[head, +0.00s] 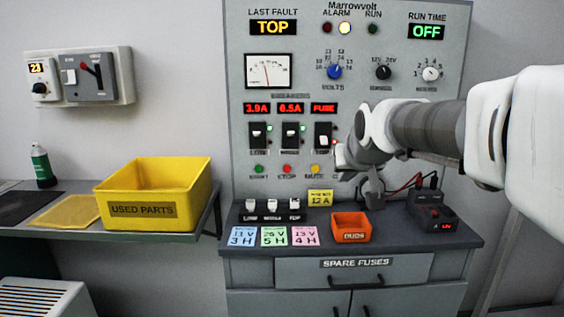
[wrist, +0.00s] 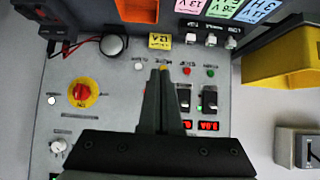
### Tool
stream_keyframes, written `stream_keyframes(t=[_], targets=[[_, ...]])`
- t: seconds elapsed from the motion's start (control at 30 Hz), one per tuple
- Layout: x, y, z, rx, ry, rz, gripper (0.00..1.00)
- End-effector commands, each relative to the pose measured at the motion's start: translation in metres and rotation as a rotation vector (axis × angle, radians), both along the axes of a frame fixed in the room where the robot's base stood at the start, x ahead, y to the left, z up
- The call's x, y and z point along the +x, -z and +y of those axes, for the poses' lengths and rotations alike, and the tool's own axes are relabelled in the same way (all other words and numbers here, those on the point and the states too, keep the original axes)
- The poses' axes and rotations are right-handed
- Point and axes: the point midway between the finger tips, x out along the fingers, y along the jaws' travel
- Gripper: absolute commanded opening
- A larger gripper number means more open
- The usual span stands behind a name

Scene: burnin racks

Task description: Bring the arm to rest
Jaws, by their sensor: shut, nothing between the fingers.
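My gripper (head: 373,199) is in front of the lower right of the grey control panel (head: 290,186), above the cabinet top. My white and dark arm reaches in from the right and covers part of the panel. In the wrist view my gripper (wrist: 160,71) is shut, its two dark fingers together with nothing between them. That view shows the panel upside down, with a red knob on a yellow collar (wrist: 82,92) beside the fingers. I cannot tell exactly how far the fingertips are from the panel.
On the cabinet top stand an orange DUDS bin (head: 351,236), a dark meter with leads (head: 432,216) and several coloured cards (head: 274,236). A yellow USED PARTS bin (head: 150,211) sits on the left shelf.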

Motion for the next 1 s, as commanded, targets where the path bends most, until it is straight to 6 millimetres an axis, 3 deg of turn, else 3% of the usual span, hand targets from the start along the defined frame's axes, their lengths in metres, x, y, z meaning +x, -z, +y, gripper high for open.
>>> stream_keyframes(t=[0.03, 0.3, 0.5, 0.67, 0.73, 1.0], targets=[[-0.026, 0.003, 0.000, 0.000, 0.000, 0.026, 0.00], [-0.153, 0.049, -0.001, 0.001, 0.002, 0.199, 0.00], [-0.233, 0.089, -0.001, 0.004, 0.000, 0.311, 0.00], [-0.285, 0.122, 0.000, 0.007, -0.003, 0.389, 0.00], [-0.283, 0.096, 0.000, 0.007, -0.003, 0.391, 0.00], [-0.282, 0.034, 0.000, 0.007, -0.002, 0.391, 0.00]])
